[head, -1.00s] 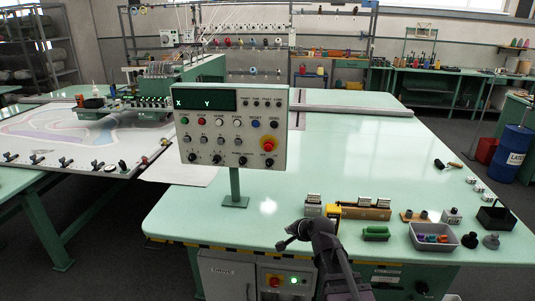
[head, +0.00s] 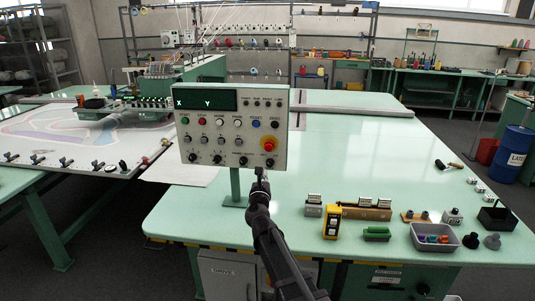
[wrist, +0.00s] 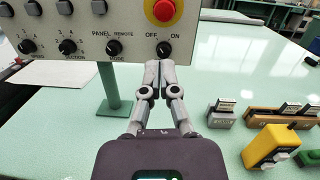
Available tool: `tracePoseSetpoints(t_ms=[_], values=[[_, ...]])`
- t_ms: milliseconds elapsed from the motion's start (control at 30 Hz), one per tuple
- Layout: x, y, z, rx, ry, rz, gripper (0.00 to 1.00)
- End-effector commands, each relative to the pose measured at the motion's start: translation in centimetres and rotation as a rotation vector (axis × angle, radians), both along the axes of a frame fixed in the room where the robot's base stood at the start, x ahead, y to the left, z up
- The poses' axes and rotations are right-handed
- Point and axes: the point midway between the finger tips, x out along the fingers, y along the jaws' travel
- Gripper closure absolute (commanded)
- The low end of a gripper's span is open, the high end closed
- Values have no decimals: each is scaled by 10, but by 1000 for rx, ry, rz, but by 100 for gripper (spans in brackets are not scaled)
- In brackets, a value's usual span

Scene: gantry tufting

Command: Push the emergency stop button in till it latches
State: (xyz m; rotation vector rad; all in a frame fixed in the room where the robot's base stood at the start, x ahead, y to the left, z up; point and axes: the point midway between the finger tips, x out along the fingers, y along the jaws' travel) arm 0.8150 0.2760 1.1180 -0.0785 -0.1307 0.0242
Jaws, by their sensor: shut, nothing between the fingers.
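The emergency stop button (head: 268,144) is a red mushroom head on a yellow surround, at the lower right of the grey control panel (head: 225,152). In the wrist view the red button (wrist: 163,10) is at the top edge and partly cut off, above the OFF/ON knob (wrist: 163,48). My gripper (head: 261,172) is just below the panel's lower right corner. In the wrist view my gripper's fingertips (wrist: 160,66) are together and empty, just below the OFF/ON knob and below the button. Whether they touch the panel cannot be told.
The panel stands on a green post (wrist: 115,90) on the pale green table (head: 370,150). A yellow device (head: 332,222), a wooden block holder (head: 367,210) and a grey tray of coloured pieces (head: 434,237) lie to the right. The table's middle is clear.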

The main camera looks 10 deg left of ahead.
Motion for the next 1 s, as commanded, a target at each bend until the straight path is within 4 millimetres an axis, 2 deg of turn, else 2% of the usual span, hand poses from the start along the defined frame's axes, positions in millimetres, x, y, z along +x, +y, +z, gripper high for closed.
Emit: tracePoseSetpoints(t_ms=[200,633,867,1000], values=[[1,0,0,83,1,-33,100],[4,-1,0,81,1,-33,100],[21,-1,3,80,1,-33,100],[39,-1,5,80,1,-34,100]])
